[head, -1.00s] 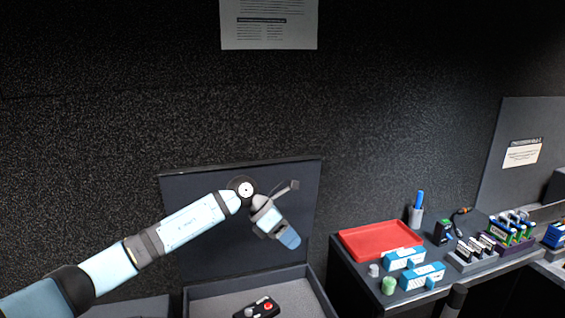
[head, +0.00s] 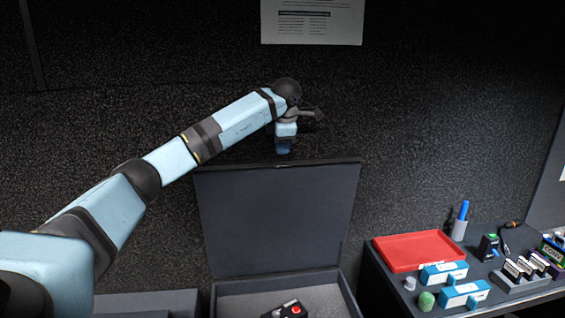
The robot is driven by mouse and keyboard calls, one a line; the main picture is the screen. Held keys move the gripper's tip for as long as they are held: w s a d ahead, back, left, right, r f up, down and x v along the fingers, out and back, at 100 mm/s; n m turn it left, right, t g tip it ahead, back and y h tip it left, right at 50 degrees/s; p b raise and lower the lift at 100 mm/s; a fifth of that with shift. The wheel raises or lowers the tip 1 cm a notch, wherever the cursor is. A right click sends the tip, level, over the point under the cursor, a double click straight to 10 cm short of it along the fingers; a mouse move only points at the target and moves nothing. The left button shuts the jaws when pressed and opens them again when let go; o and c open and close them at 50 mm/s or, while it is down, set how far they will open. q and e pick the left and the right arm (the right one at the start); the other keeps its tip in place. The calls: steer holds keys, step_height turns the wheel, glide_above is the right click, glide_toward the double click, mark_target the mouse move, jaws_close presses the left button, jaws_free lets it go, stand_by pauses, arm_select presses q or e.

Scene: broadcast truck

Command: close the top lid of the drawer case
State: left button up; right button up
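The drawer case's top lid (head: 278,220) is a flat dark grey panel standing open, nearly upright, at the back of the case. Below it the open case (head: 232,286) shows a grey lining and a black device (head: 286,309) with a red button, cut off by the lower picture edge. My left arm reaches in from the left. Its wrist and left gripper (head: 312,114) are above the lid's top edge, near its middle, and look apart from it. The fingers are too small and dark to tell open from shut. My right gripper is not in view.
A dark table at the right bears a red tray (head: 376,246), blue-and-white boxes (head: 462,294), a green cylinder (head: 426,301), a holder with a blue marker (head: 460,222) and several small items. A dark wall with a paper sheet (head: 312,18) stands behind the case.

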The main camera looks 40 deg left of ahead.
arm_select(q)
steer(key=p+x, duration=0.1)
steer(key=x, duration=0.7)
steer(key=shift+c, duration=0.4)
jaws_close()
